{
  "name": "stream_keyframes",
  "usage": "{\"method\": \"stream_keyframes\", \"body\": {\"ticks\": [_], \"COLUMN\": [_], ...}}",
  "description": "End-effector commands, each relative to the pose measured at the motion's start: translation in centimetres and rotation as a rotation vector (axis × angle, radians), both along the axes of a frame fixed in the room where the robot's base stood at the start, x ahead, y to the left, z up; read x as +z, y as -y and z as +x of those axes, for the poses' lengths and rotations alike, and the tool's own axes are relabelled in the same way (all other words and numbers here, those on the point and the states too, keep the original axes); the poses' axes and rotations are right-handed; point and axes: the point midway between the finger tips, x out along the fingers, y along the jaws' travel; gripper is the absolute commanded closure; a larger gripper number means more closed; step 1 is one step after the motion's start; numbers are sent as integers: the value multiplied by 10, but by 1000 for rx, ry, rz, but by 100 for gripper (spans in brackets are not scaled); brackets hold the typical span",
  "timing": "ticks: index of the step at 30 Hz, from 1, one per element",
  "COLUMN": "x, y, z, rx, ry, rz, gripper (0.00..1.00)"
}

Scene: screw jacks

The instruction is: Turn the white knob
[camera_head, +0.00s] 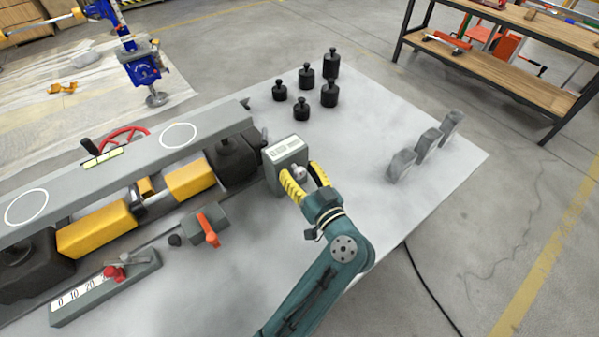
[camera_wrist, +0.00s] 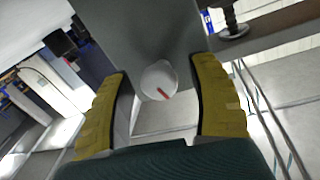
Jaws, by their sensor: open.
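The white knob (camera_wrist: 159,80) sits on the face of a grey box. It is round, with a red mark on it, and lies between my two yellow-padded fingers in the wrist view. The grey box (camera_head: 283,152) has a pale label panel on its top. In the head view the knob (camera_head: 299,172) shows small between the fingertips. My gripper (camera_head: 305,178) is open, with one finger on each side of the knob. A gap shows between the knob and each finger in the wrist view. I cannot tell the exact depth of the fingers along the knob.
A grey screw jack with yellow cylinders (camera_head: 97,229) lies left of the box. A red-handled valve (camera_head: 208,230) and a scale bar with a red slider (camera_head: 105,287) stand in front. Several black weights (camera_head: 329,93) stand behind; grey upright blocks (camera_head: 427,145) stand right.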

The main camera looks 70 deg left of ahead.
Motion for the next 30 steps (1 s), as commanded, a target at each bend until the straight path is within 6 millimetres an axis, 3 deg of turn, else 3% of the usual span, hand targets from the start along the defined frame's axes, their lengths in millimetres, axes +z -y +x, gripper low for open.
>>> {"method": "stream_keyframes", "body": {"ticks": [6, 15, 30], "x": [0, 0, 3], "y": [0, 0, 0], "z": [0, 0, 0], "rx": [0, 0, 1], "ry": [0, 0, -106], "rz": [0, -1, -32], "gripper": [43, 100, 100]}}
